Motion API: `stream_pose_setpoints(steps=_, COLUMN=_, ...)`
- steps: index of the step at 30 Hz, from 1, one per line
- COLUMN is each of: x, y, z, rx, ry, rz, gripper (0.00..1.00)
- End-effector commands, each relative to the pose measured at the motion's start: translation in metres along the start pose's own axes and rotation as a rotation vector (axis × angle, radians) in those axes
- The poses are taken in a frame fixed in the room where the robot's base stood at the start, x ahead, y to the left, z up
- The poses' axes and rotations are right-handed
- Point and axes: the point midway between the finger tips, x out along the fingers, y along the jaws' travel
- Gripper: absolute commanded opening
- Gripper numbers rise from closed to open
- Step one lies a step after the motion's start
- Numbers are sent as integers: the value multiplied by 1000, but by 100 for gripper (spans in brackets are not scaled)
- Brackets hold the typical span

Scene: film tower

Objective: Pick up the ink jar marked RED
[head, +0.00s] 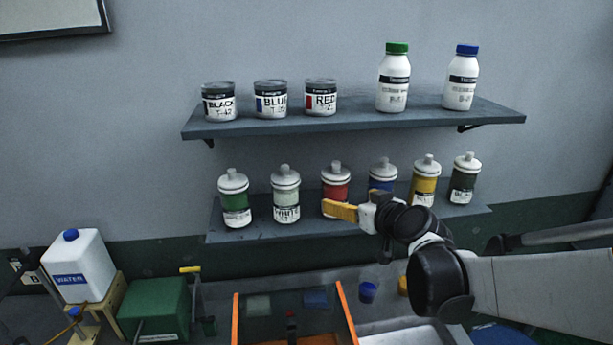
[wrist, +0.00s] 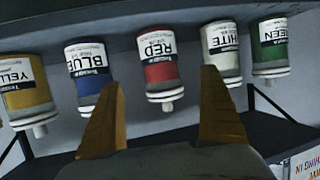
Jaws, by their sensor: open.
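A squat jar marked RED (head: 320,97) stands upright on the upper shelf, right of the BLUE jar (head: 271,98) and the BLACK jar (head: 219,101). A knob-topped red container (head: 336,184) stands on the lower shelf. It shows upside down in the wrist view (wrist: 160,72), marked RED, between white (wrist: 221,52) and blue (wrist: 90,75) ones. My gripper (head: 326,208) is open and empty, with its yellow fingers in front of the red container's lower part. In the wrist view, the fingers (wrist: 158,78) appear on either side of it. Contact is not visible.
The upper shelf (head: 350,122) also holds two white bottles with green (head: 394,80) and blue (head: 461,80) caps. Several coloured containers line the lower shelf (head: 262,231). Below are an orange-edged tray (head: 237,320), a green box (head: 155,308) and a water container (head: 80,265).

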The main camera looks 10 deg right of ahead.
Motion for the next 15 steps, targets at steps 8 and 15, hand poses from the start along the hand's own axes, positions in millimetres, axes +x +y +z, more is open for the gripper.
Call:
stream_pose_setpoints(steps=8, x=43, y=-1, z=0, rx=0, ry=0, rz=-2, gripper=91)
stream_pose_setpoints(steps=15, x=65, y=0, z=-1, rx=0, ry=0, rz=-1, gripper=91)
